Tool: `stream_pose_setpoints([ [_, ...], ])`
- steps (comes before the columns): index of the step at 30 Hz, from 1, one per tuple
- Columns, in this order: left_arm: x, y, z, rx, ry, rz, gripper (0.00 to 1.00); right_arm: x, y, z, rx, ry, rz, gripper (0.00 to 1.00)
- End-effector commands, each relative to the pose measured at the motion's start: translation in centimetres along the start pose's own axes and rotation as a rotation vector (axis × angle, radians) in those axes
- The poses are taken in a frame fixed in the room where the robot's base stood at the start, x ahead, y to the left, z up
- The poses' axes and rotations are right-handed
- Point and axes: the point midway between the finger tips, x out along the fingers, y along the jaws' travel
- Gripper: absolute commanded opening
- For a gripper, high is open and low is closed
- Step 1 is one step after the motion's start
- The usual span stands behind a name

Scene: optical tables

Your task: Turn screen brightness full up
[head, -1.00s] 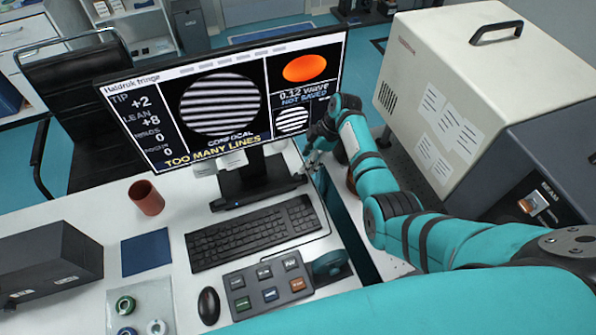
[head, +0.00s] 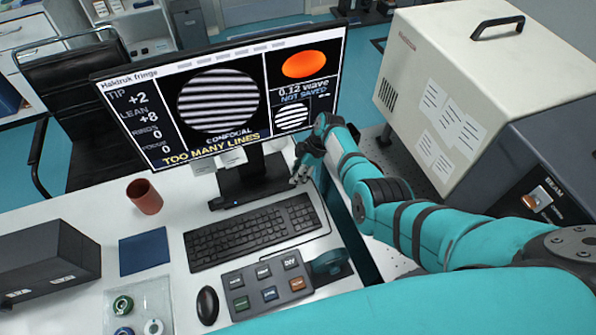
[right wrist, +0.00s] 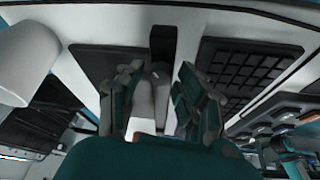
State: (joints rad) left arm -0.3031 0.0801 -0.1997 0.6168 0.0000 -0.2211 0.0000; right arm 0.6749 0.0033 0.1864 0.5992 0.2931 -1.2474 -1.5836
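The monitor screen (head: 218,100) is lit, with striped fringes, an orange disc and "TOO MANY LINES". Its dark stand (head: 250,175) rests on the white desk. A low dark bar (head: 262,196) with a small blue light lies along the stand's front; a dark strip (right wrist: 163,42) in the right wrist view looks like this bar. My right gripper (head: 300,176) is low by the bar's right end. In the right wrist view its fingers (right wrist: 158,80) are apart, with a grey piece between them; I cannot tell whether they touch it. My left gripper is not in view.
A keyboard (head: 252,232), a button panel (head: 266,286) and a mouse (head: 208,305) lie in front of the stand. A brown cup (head: 145,197) and blue pad (head: 144,251) stand left. A large cream housing (head: 440,85) is on the right.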

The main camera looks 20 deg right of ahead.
Motion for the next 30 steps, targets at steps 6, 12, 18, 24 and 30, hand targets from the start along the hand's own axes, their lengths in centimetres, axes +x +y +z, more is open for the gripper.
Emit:
stream_pose_setpoints([
  [6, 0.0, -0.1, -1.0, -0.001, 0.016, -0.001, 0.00, 0.0, 0.0, 0.0, 0.000, 0.000, 0.000, 0.06],
  [12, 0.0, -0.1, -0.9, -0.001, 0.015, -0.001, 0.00, 0.0, 0.0, 0.0, 0.002, 0.000, 0.001, 0.00],
  [18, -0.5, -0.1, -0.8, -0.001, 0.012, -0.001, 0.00, -0.2, 0.0, -0.1, 0.035, 0.000, 0.015, 0.00],
  [24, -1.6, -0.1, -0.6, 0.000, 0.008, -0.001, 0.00, -0.3, -0.1, -0.2, 0.133, 0.000, 0.056, 0.00],
  [30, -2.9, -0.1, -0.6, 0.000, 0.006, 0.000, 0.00, -0.3, -0.3, -0.2, 0.292, 0.001, 0.120, 0.00],
])
